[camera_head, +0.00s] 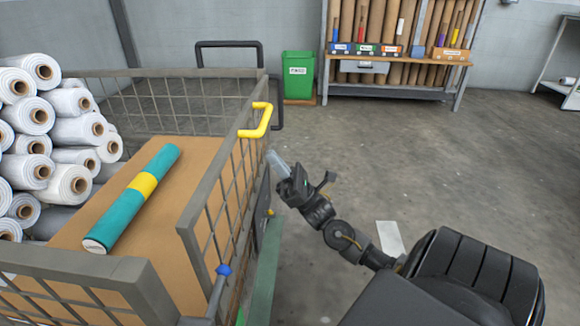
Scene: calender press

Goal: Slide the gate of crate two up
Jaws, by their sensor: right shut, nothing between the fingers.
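A grey wire-mesh crate stands at the left, with its rim (75,262) nearest me. Its right side has a mesh gate panel (222,185) with a yellow handle (257,121) on the top bar and a blue knob (223,269) low at the near end. I cannot read a crate number. My right gripper (274,160) is shut and empty, just right of the gate and below the yellow handle, apart from the handle. My left gripper is out of view.
A teal roll with a yellow band (143,184) lies on a brown board (165,215) inside the crate. White rolls (62,140) are stacked at the left. A green bin (298,76) and a rack table (392,60) stand at the back.

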